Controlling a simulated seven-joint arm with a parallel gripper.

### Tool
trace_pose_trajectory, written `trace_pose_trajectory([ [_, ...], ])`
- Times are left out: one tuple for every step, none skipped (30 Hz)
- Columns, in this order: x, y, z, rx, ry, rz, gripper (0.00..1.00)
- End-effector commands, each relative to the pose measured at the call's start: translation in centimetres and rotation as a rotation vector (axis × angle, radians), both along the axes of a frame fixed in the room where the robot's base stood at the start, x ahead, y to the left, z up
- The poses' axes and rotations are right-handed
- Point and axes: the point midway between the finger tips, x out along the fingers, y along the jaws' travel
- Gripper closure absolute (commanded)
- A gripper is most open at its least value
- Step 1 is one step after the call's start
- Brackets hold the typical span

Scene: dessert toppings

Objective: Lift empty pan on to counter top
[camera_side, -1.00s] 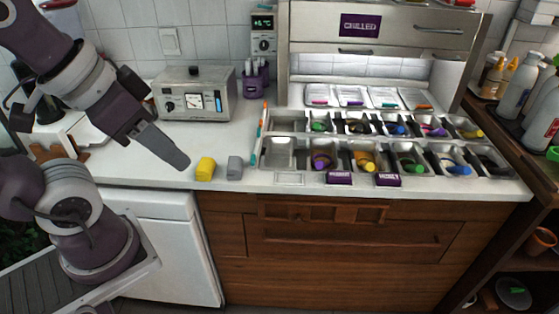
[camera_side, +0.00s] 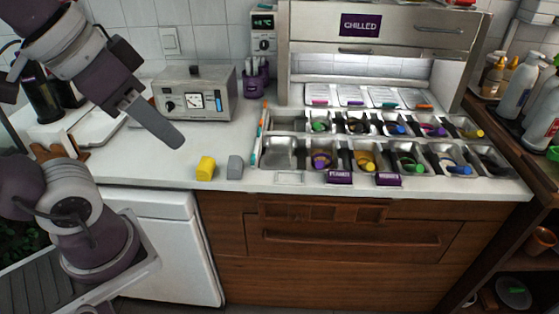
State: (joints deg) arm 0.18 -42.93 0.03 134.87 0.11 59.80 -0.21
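An empty-looking metal pan (camera_side: 280,153) sits at the left end of the front row of the topping rack. Another pan (camera_side: 287,123), at the left end of the back row, also looks empty. My gripper (camera_side: 170,136) is above the counter top (camera_side: 222,190), left of the rack and well apart from both pans. Its fingers point down and to the right and overlap from this side, so their gap is hidden. I see nothing held at the fingertips.
A yellow block (camera_side: 205,168) and a grey block (camera_side: 235,167) stand near the counter's front edge, below my gripper. A metal box with a dial (camera_side: 195,93) stands behind. Other pans hold toppings and coloured-handled utensils. A purple cup of pens (camera_side: 254,85) stands at the back.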

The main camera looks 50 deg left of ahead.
Motion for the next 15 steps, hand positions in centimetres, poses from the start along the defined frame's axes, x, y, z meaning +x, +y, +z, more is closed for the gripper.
trace_pose_trajectory([
  [0.1, 0.0, 1.6, 0.000, -0.005, 0.000, 0.71],
  [1.0, -0.7, 2.1, -0.024, -0.019, -0.022, 0.71],
  [2.9, -2.1, 2.8, -0.073, -0.057, -0.060, 0.71],
  [4.2, -3.0, 3.4, -0.106, -0.088, -0.081, 0.71],
  [5.6, -3.8, 4.1, -0.140, -0.120, -0.098, 0.71],
  [7.5, -4.9, 5.1, -0.183, -0.165, -0.116, 0.71],
  [8.9, -5.6, 5.9, -0.215, -0.199, -0.126, 0.71],
  [10.4, -6.3, 6.7, -0.246, -0.235, -0.132, 0.71],
  [12.6, -7.1, 7.7, -0.285, -0.285, -0.131, 0.71],
  [14.3, -7.5, 8.5, -0.312, -0.323, -0.123, 0.71],
  [16.0, -7.8, 9.3, -0.338, -0.361, -0.111, 0.71],
  [18.4, -8.0, 10.2, -0.364, -0.413, -0.085, 0.71],
  [20.2, -8.0, 10.7, -0.379, -0.450, -0.059, 0.71],
  [22.1, -7.8, 11.1, -0.389, -0.486, -0.026, 0.71],
  [24.5, -7.2, 11.5, -0.392, -0.532, 0.026, 0.71],
])
